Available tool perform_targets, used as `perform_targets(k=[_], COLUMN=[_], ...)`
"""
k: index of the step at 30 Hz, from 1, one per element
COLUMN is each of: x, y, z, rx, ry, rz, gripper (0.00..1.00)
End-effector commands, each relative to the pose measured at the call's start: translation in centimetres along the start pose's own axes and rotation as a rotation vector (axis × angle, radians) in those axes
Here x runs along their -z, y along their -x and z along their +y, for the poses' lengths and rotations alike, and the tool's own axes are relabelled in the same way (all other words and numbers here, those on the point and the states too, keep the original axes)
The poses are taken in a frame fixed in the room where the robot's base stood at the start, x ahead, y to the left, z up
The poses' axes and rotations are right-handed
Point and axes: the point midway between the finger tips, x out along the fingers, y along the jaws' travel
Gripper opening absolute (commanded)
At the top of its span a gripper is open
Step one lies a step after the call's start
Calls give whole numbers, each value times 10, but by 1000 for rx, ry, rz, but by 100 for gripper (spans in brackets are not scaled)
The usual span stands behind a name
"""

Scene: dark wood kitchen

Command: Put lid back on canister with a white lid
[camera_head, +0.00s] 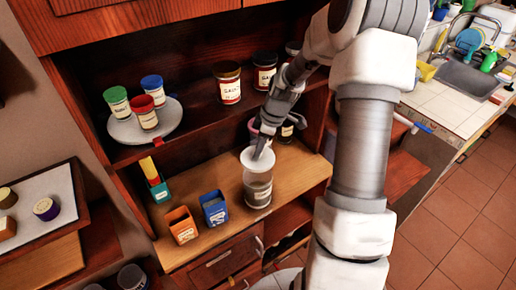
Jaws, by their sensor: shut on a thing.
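The canister (257,191) is a clear-walled jar with a pale label band. It stands upright on the wooden counter of the cabinet. The round white lid (250,163) is at the canister's mouth, roughly level and covering the opening in this view. My gripper (264,149) comes down from the upper right and is shut on the white lid from above. I cannot tell whether the lid rests on the rim or hangs just above it. The fingertips are small and partly blend with the lid.
Orange (182,225) and blue (214,208) boxes stand left of the canister. The shelf above holds a round tray (118,128) with small jars, and larger jars (228,82). The counter's front right is clear.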

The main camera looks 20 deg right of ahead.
Motion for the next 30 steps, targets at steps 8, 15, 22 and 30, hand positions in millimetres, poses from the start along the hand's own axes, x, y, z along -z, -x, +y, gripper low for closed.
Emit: perform_targets(k=[8, 15, 22, 30], x=[-3, -9, -15, -17], y=[-11, -31, -54, -62], z=[0, 0, 0, 0], rx=[1, 1, 0, 0], ry=[0, 0, 0, 0], rz=[0, 0, 0, 0], gripper=[0, 0, 0, 0])
